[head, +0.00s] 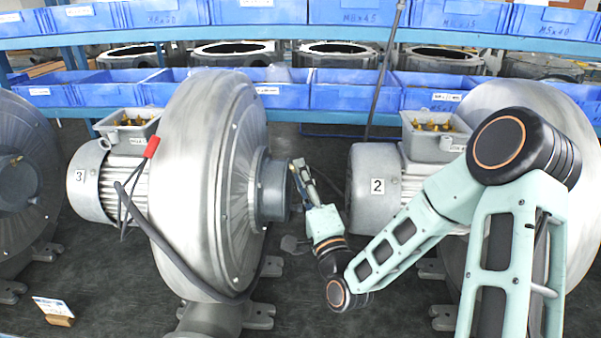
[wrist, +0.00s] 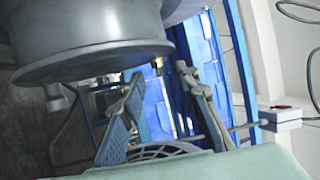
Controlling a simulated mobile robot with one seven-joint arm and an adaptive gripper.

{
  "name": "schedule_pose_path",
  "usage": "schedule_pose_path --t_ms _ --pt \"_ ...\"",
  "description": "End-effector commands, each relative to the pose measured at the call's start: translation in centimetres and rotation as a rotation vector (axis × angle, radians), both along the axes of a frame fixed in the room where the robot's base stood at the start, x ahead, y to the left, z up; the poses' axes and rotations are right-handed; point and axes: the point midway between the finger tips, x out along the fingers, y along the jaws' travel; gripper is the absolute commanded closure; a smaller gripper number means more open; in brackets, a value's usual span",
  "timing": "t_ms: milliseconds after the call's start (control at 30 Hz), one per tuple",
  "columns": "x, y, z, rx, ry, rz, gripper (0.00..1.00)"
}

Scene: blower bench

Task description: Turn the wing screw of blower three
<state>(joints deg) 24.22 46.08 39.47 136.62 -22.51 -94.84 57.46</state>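Blower three (head: 215,150) is a large grey metal blower with a label "3" on its motor (head: 80,177). Its round inlet flange (head: 272,186) faces right, towards my gripper (head: 298,168). The flange also fills the upper left of the wrist view (wrist: 85,40). My gripper's two fingers show in the wrist view (wrist: 158,76), spread apart with nothing held, just beyond the flange's lower edge. A small brass-coloured tip (wrist: 157,63) shows between the fingertips; I cannot tell whether it is the wing screw. The wing screw is not clearly seen in the head view.
Blower two (head: 377,186) stands to the right, behind my arm. Another blower (head: 20,170) is at the left edge. Blue bins (head: 350,92) line the shelves behind. A dark cable (head: 185,270) hangs across blower three. A small card stand (head: 55,310) is at front left.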

Motion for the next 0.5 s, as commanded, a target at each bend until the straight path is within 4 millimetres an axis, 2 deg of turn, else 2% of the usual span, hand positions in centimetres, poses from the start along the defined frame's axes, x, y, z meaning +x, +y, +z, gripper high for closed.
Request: schedule_pose_path --t_ms 133,400,500 --pt "0.85 0.32 0.35 0.001 0.0 -0.001 0.71" --pt "0.97 0.4 0.29 0.001 0.001 0.0 0.71" --pt "0.97 0.39 0.29 0.0 0.0 0.0 0.79"
